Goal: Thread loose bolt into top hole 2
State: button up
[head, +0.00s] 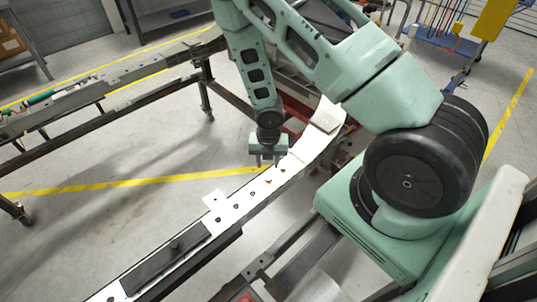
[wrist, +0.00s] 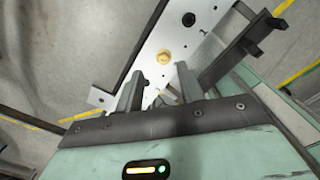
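The white chassis rail (head: 230,207) runs diagonally across the head view, with a row of dark round spots along its top face. A gold bolt (head: 268,181) sits on this top face, just in front of my gripper (head: 268,160). In the wrist view the gold bolt (wrist: 164,57) shows its head from above, just beyond my fingertips (wrist: 160,73). The two fingers are spread apart, with no object visible between them. A dark round hole or bolt head (wrist: 188,19) lies farther along the rail. I cannot tell how deep the gold bolt sits.
A dark plate (head: 165,255) with a small black knob lies on the rail's near part. A pale raised block (head: 326,119) stands at the rail's far end. A dark bracket (wrist: 248,45) juts beside the rail in the wrist view. A long metal frame (head: 100,85) stands at left.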

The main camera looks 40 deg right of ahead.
aim_at(268, 178)
jog(key=shift+s+a+f+m+g+b, duration=0.15)
jog(key=shift+f+m, duration=0.4)
jog(key=shift+m, duration=1)
jog(key=shift+s+f+m+g+b, duration=0.1)
jog(key=shift+f+m, duration=0.5)
jog(key=shift+m, duration=0.9)
jog(key=shift+s+a+f+m+g+b, duration=0.15)
jog(key=shift+f+m, duration=0.4)
jog(key=shift+m, duration=1)
jog(key=shift+d+f, duration=0.1)
jog(key=shift+f+b, duration=1.65)
jog(key=shift+f, duration=0.25)
jog(key=shift+r, duration=0.25)
